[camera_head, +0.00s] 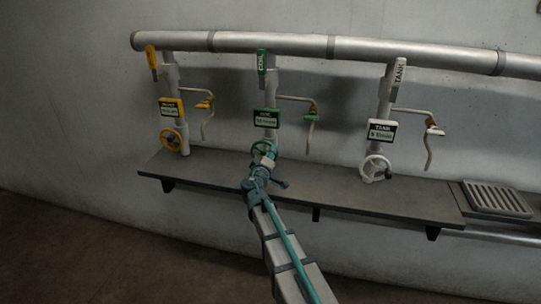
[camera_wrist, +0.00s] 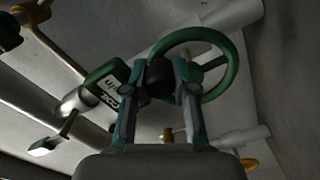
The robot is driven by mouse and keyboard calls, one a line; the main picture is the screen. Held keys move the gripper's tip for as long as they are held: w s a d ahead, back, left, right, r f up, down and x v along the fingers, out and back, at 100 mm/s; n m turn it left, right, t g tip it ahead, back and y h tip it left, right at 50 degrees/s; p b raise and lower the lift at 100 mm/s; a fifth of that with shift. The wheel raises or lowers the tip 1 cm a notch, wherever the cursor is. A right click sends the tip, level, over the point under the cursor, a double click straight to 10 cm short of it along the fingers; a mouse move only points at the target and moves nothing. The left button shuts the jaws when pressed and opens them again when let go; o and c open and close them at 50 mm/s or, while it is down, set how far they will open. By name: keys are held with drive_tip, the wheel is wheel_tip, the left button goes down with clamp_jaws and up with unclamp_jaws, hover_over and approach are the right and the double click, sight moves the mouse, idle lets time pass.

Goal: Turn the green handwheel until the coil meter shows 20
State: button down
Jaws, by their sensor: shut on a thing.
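The green handwheel (camera_head: 263,150) sits low on the middle pipe, mostly behind my gripper (camera_head: 262,167) in the head view. In the wrist view, the green rim of the handwheel (camera_wrist: 237,62) arcs to the right of my gripper (camera_wrist: 160,74). My two fingers are closed on the wheel at its left side, with a dark part between the fingertips. The coil meter (camera_head: 266,118) is a green-framed display above the wheel; its figure is too small to read surely. The meter also shows tilted in the wrist view (camera_wrist: 106,86), its number unreadable.
A yellow-marked pipe with its handwheel (camera_head: 171,139) stands left, and a white TANK pipe with its handwheel (camera_head: 376,168) stands right. Bent spouts (camera_head: 309,113) hang beside the pipes. A grey shelf (camera_head: 330,188) runs below, with a grate (camera_head: 495,198) at right.

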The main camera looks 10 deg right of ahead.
drive_tip(key=n, duration=0.1)
drive_tip(key=a+n+b, duration=0.1)
drive_tip(key=n, duration=0.1)
drive_tip(key=shift+w+r, duration=0.2)
drive_tip(key=shift+r, duration=0.2)
drive_tip(key=shift+w+a+r+n, duration=0.1)
drive_tip(key=shift+a+r+n, duration=0.15)
drive_tip(key=shift+n, duration=0.8)
drive_tip(key=shift+w+a+r+n, duration=0.1)
drive_tip(key=shift+a+n, duration=0.1)
drive_tip(key=shift+n, duration=0.85)
drive_tip(key=c, duration=0.9)
unclamp_jaws()
drive_tip(key=shift+s, duration=0.1)
drive_tip(key=v, duration=1.2)
